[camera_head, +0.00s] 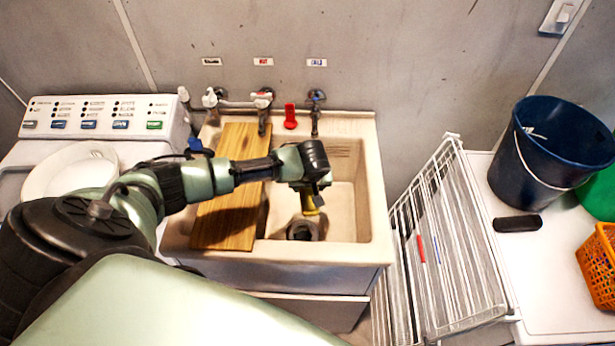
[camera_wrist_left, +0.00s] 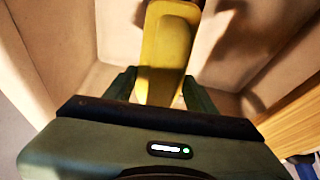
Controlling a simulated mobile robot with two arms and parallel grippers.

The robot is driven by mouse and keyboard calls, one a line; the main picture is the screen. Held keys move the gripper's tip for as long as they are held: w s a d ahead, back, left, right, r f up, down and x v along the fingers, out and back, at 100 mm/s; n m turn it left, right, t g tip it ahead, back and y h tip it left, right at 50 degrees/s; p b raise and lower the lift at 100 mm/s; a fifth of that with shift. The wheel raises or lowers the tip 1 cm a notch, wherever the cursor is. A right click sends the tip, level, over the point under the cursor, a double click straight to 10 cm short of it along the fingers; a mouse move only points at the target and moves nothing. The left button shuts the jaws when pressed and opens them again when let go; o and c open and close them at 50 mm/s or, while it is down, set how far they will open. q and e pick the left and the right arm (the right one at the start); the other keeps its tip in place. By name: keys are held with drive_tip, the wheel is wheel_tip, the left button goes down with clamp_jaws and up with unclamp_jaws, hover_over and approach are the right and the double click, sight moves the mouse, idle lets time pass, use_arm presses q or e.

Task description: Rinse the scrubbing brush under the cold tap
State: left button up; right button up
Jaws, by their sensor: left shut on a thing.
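My left gripper (camera_head: 312,190) reaches over the right part of the sink basin (camera_head: 345,215). It is shut on a yellow piece, seemingly the handle of the scrubbing brush (camera_head: 309,204). In the left wrist view the yellow handle (camera_wrist_left: 168,50) stands between the two fingers (camera_wrist_left: 160,88); its bristles cannot be made out. The brush is above or near the round dark drain (camera_head: 303,228); I cannot tell whether it touches. The cold tap (camera_head: 316,112) is on the wall behind, under the blue-lettered label (camera_head: 317,62). No water stream is visible. My right gripper is out of view.
A wooden board (camera_head: 222,225) covers the sink's left part. The hot tap (camera_head: 263,105) and a red object (camera_head: 290,117) are at the back. A wire drying rack (camera_head: 445,250) stands right of the sink; a blue bucket (camera_head: 545,165) and orange basket (camera_head: 600,258) are beyond it.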

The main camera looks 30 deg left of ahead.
use_arm(q)
drive_tip(key=w+b, duration=0.2)
drive_tip(key=w+a+f+b, duration=0.1)
drive_tip(key=b, duration=0.1)
drive_tip(key=w+a+b, duration=0.1)
drive_tip(key=w+b, duration=0.1)
drive_tip(key=shift+w+a+f, duration=0.15)
drive_tip(key=shift+w+f, duration=0.05)
drive_tip(key=shift+w, duration=0.15)
drive_tip(key=shift+w+a+f+b, duration=0.1)
drive_tip(key=shift+w+a+b, duration=0.2)
drive_tip(key=shift+w, duration=0.25)
drive_tip(key=shift+w+a+f+b, duration=0.15)
drive_tip(key=shift+w+b, duration=0.2)
drive_tip(key=shift+w, duration=0.25)
drive_tip(key=shift+w+a+r+b, duration=0.1)
drive_tip(key=shift+w+a+b, duration=0.2)
drive_tip(key=shift+w, duration=0.25)
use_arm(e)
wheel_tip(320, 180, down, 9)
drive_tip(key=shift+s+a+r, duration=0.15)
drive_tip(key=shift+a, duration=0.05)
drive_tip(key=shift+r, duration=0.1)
